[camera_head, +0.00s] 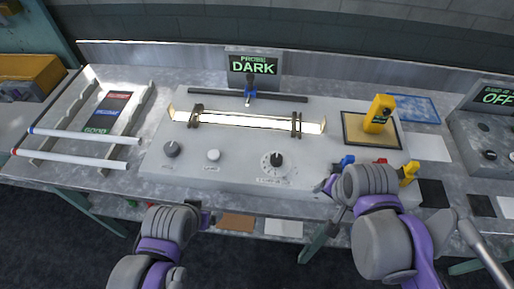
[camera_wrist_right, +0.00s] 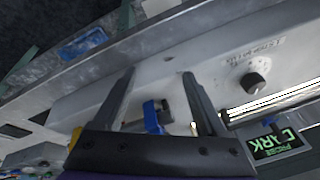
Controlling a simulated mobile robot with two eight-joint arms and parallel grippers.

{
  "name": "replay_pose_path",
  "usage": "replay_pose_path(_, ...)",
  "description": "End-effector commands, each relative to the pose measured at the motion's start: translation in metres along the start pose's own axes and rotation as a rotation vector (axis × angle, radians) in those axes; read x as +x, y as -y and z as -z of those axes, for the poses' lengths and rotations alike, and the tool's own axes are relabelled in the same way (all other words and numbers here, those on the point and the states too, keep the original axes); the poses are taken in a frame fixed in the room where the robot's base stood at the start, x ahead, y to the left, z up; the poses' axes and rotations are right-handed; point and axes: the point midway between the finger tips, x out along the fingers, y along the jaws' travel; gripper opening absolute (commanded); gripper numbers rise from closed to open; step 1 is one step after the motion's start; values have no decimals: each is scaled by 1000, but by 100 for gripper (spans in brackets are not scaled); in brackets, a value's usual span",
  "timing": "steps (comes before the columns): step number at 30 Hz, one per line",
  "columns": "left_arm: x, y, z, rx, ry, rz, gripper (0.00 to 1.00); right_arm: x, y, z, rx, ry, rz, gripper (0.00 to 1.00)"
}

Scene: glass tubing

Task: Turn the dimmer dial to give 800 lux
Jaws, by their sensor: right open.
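The dimmer dial (camera_head: 277,159) is a dark knob on a white scale disc, on the front right of the grey console. It also shows in the right wrist view (camera_wrist_right: 253,83), to the right of my fingers. My right gripper (camera_head: 331,193) is open, right of the dial at the console's front edge and apart from it. Its two fingers (camera_wrist_right: 159,74) have the console surface beyond them. The probe display (camera_head: 254,66) reads DARK. A tube (camera_head: 246,120) glows on the console. My left gripper (camera_head: 207,218) is at the front edge; its jaws are unclear.
Another dark knob (camera_head: 171,149) and a pale knob (camera_head: 213,156) sit left of the dial. A blue part (camera_head: 347,160) is close to my right gripper. A yellow device (camera_head: 378,114) stands on a framed pad. A rack with white tubes (camera_head: 75,135) is at left. A right display (camera_head: 497,96) reads OFF.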

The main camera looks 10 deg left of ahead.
Motion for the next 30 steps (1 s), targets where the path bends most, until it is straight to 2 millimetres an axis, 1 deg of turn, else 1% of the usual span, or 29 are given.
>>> replay_pose_path(1, -1, 0, 1, 0, -1, 0, 92, -10, 22, 12, 102, 29, -10, 74)
replay_pose_path(5, -3, 0, 3, 0, -2, 0, 92, -28, 68, 31, 406, 91, -65, 74)
replay_pose_path(6, -3, 0, 3, 0, -3, 0, 92, -33, 83, 35, 498, 105, -88, 74)
replay_pose_path(9, -4, 0, 4, 0, -4, 0, 92, -43, 118, 44, 724, 128, -151, 74)
replay_pose_path(12, -5, 0, 5, 0, -4, 0, 92, -52, 147, 49, 920, 131, -215, 74)
replay_pose_path(15, -6, 0, 6, 0, -5, 0, 92, -57, 169, 50, 1069, 123, -265, 74)
replay_pose_path(19, -6, 0, 6, 0, -5, 0, 92, -61, 184, 50, 1184, 111, -305, 74)
replay_pose_path(23, -6, 0, 6, 0, -5, 0, 92, -57, 187, 48, 1221, 105, -318, 74)
replay_pose_path(26, -4, 0, 4, 0, -4, 0, 92, -45, 184, 45, 1223, 105, -318, 74)
replay_pose_path(30, -2, 0, 2, 0, -2, 0, 92, -20, 179, 39, 1223, 105, -317, 74)
